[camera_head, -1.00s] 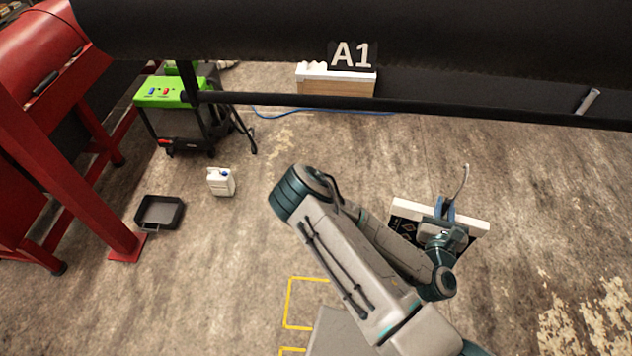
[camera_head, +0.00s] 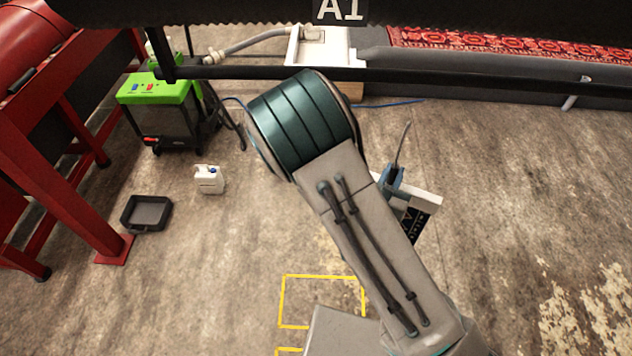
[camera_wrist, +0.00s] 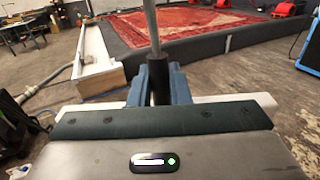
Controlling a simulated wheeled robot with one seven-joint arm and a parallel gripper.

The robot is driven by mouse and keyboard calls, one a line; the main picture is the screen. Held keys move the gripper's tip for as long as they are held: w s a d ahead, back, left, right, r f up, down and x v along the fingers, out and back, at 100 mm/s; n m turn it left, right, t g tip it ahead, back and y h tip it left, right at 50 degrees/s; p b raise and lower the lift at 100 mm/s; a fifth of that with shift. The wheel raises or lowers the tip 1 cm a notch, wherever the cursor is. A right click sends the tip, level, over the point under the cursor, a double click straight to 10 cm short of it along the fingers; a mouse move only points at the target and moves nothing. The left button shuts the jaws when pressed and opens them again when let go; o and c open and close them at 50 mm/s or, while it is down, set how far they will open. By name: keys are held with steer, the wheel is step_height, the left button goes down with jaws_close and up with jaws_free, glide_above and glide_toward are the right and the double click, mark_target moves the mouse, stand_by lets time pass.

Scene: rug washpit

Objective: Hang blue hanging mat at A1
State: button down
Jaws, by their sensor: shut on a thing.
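My gripper (camera_head: 392,182) is shut on the black neck of a hanger (camera_wrist: 160,82). A thin grey hook rises from the neck. A white crossbar (camera_head: 428,202) sits below the hook, and it also shows in the wrist view (camera_wrist: 262,101). A small dark patterned part of the hanging mat (camera_head: 413,226) shows under the crossbar; its blue is not apparent. My arm hides the rest. The A1 sign (camera_head: 338,10) is at the top, partly cut off, on a dark beam. A black horizontal rail (camera_head: 450,76) runs below it, apart from the hook in the picture.
A red machine (camera_head: 85,175) stands at left. A green-topped cart (camera_head: 158,110), a white jug (camera_head: 208,180) and a black tray (camera_head: 146,213) are on the floor. A red rug (camera_head: 480,40) lies in the walled pit behind the rail. The right floor is clear.

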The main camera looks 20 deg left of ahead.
steer(key=s+a+r+b, duration=0.3)
steer(key=a+r, duration=0.1)
steer(key=a, duration=0.3)
steer(key=s+a+r+n+y+b, duration=0.2)
steer(key=s+a+r+y+b, duration=0.15)
steer(key=s+r, duration=0.4)
steer(key=s+a+r+n+y+b, duration=0.3)
steer(key=s+r+y+b, duration=0.1)
steer(key=s+r, duration=0.4)
steer(key=p+x, duration=0.1)
steer(key=x, duration=1.1)
steer(key=shift+w+f+p, duration=0.15)
steer(key=shift+f+p, duration=0.25)
steer(key=shift+f, duration=0.15)
stand_by(0.4)
steer(key=shift+f, duration=0.1)
stand_by(0.3)
